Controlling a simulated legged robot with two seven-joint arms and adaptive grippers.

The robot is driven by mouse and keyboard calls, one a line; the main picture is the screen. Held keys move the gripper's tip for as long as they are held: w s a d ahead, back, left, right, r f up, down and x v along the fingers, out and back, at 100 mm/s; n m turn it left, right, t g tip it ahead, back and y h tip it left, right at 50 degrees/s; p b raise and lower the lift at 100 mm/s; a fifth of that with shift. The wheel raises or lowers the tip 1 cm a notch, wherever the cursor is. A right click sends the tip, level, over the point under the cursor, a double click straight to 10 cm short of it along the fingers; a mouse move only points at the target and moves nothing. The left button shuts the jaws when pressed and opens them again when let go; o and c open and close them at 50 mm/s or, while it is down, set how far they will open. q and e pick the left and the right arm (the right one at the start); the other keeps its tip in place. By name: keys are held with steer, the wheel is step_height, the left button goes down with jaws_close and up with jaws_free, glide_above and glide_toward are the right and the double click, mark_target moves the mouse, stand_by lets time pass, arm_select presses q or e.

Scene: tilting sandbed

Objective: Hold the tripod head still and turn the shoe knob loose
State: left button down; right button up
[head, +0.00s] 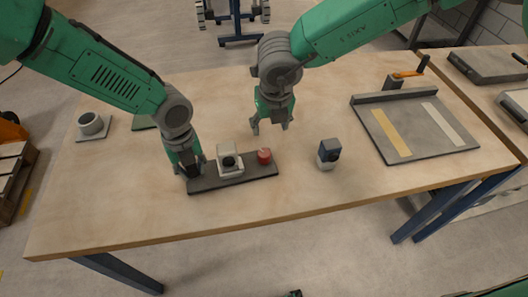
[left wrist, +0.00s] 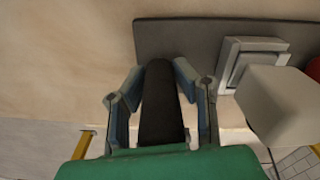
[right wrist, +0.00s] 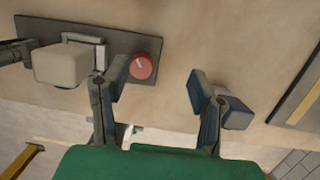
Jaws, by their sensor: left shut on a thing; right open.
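The tripod head (head: 230,163) is a pale grey block with a dark round spot on its front, on a dark base plate (head: 258,173). It also shows in the left wrist view (left wrist: 285,105) and right wrist view (right wrist: 75,64). A red knob (head: 264,156) sits on the plate to its right; in the right wrist view the knob (right wrist: 142,66) has a pale mark. My left gripper (head: 188,170) is shut on a dark handle (left wrist: 160,105) at the plate's left end. My right gripper (head: 270,126) is open and empty above the table, behind the knob and apart from it.
A small grey and dark blue camera-like block (head: 328,154) stands right of the plate. A grey board (head: 416,128) with yellow and pale strips lies further right. A grey cup-like part (head: 91,124) stands at the left. The table front is clear.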

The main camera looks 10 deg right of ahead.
mark_target(264, 152)
steer(key=f+m+g, duration=0.1)
steer(key=f, duration=0.2)
steer(key=s+a+f+m, duration=0.1)
steer(key=f+m, duration=0.1)
steer(key=a+f+m+g, duration=0.1)
steer(key=f+m, duration=0.1)
steer(key=f, duration=0.1)
steer(key=shift+s+f+g, duration=0.3)
stand_by(0.3)
steer(key=c, duration=1.1)
